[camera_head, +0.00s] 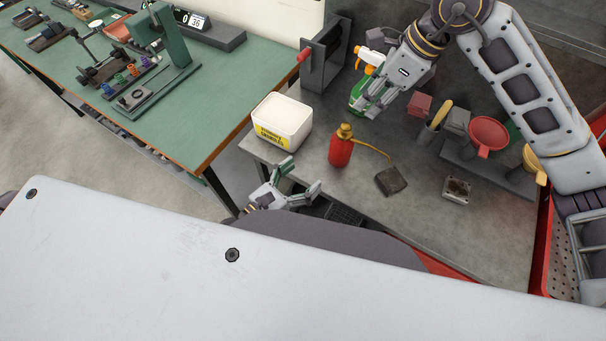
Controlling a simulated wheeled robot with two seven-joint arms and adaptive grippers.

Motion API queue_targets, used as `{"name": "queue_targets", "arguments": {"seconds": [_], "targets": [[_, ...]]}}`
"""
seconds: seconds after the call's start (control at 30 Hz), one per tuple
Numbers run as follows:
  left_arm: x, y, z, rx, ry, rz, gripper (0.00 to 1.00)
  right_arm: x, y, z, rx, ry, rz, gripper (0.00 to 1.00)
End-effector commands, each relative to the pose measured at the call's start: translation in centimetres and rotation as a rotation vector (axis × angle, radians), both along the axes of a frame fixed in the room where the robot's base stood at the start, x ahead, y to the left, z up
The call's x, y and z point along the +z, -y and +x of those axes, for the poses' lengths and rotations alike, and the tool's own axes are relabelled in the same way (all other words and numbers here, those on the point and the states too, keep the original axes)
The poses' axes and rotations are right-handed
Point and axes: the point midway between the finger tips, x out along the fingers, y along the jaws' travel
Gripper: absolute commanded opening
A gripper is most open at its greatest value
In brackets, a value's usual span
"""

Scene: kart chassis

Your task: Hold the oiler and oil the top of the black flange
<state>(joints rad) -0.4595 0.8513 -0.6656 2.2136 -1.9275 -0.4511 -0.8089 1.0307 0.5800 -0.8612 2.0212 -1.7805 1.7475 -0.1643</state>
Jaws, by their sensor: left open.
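The oiler (341,152) is a red bottle with a brass top and a long thin spout pointing right. It stands upright on the grey bench. My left gripper (298,179) is open and empty at the bench's near edge, to the left of and below the oiler, apart from it. My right gripper (372,106) hangs in front of the green spray bottle, above and right of the oiler; whether its fingers are open or shut is unclear. A dark square piece (391,181) lies flat under the spout's end. I cannot tell which part is the black flange.
A white tub (282,121) with a yellow label stands left of the oiler. A green spray bottle (357,92) with an orange head is behind. A red funnel (488,135) and a square metal part (457,190) are at right. A green-topped table (215,120) stands left.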

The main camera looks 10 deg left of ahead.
Motion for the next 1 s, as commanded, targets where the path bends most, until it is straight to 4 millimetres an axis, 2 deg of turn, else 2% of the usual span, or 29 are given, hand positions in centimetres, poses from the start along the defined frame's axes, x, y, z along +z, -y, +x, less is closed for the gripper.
{"name": "queue_targets", "arguments": {"seconds": [0.27,0.7,1.0], "targets": [[0.23,0.42,0.19,-0.044,0.040,0.083,0.82,0.00,0.00,0.00,0.000,0.000,0.000,0.36],[0.20,0.47,0.26,-0.045,0.040,0.083,0.82,0.00,0.00,0.00,0.000,0.000,0.000,0.36],[0.16,1.00,1.07,-0.043,0.039,0.083,0.82,0.00,0.00,0.00,0.000,0.000,0.000,0.36]]}}
